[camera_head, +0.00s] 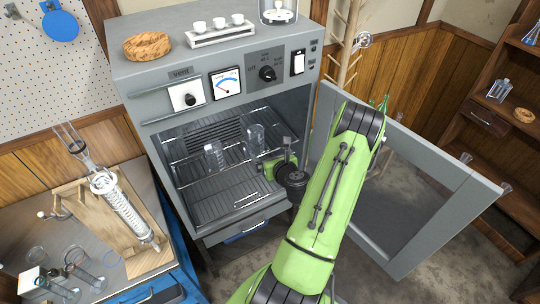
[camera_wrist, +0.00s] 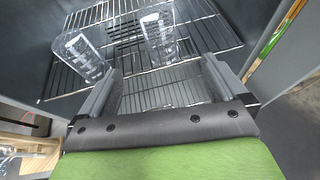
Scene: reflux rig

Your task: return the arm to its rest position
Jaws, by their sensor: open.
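My green arm reaches up and into the grey oven (camera_head: 180,62), whose door (camera_head: 425,185) stands open to the right. My gripper (camera_head: 284,146) is at the oven's opening, in front of the wire rack (camera_head: 185,158). In the wrist view my gripper (camera_wrist: 160,80) is open, with two grey fingers apart and only rack wires showing between them. Two clear glass beakers stand on the rack beyond the fingers: a left one (camera_wrist: 84,60) and a right one (camera_wrist: 159,38). The head view shows them too, left (camera_head: 214,155) and right (camera_head: 256,138).
A condenser (camera_head: 125,208) on a wooden stand and loose glassware (camera_head: 75,262) occupy the left bench. A cork ring (camera_head: 147,45) and a white rack with small crucibles (camera_head: 220,34) sit on the oven. Wooden shelves (camera_head: 510,110) stand at right. The open door is close beside my arm.

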